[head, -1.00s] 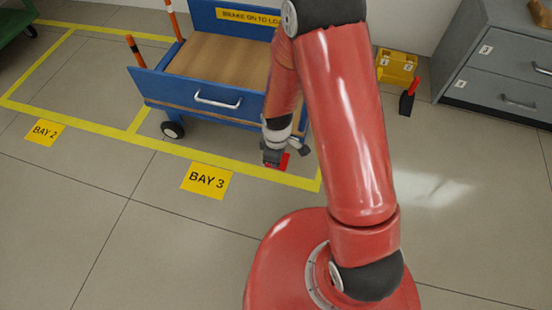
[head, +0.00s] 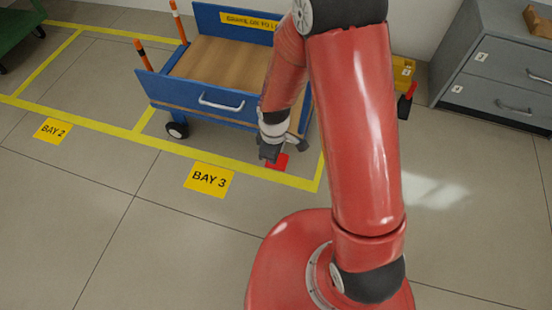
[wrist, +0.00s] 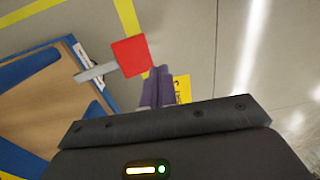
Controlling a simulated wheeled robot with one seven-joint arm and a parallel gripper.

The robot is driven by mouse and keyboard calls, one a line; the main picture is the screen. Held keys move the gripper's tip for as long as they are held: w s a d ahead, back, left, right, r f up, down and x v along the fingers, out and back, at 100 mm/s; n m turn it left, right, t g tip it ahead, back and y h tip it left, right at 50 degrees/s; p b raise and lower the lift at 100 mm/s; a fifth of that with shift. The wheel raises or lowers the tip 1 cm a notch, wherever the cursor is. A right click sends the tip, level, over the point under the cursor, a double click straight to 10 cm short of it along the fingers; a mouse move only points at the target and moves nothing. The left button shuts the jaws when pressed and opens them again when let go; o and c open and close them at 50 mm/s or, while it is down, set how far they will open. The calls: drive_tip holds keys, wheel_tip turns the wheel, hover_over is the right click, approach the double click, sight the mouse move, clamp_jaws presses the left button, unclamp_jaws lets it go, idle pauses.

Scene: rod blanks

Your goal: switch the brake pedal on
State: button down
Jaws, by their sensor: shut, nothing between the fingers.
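The brake pedal is a red square plate (head: 278,161) at the lower front right of the blue cart (head: 205,113). In the wrist view the red pedal (wrist: 131,56) sits on the end of a grey lever that runs to the cart. My gripper (head: 269,154) is low beside the pedal, pointing down. In the wrist view its dark fingers (wrist: 157,72) are together and empty, with their tips just right of and below the pedal's corner. I cannot tell whether they touch it, or whether the pedal is up or down.
The cart stands inside yellow floor lines by the BAY 3 label (head: 209,180). A grey drawer cabinet (head: 495,75) and a yellow box (head: 403,70) stand at the right. A green cart (head: 18,25) is at the far left. The floor in front is clear.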

wheel_tip(320, 180, up, 6)
drive_tip(key=s+p, duration=0.1)
drive_tip(key=shift+s+a+r, duration=0.15)
drive_tip(key=shift+s+a, duration=0.15)
drive_tip(key=shift+s, duration=0.05)
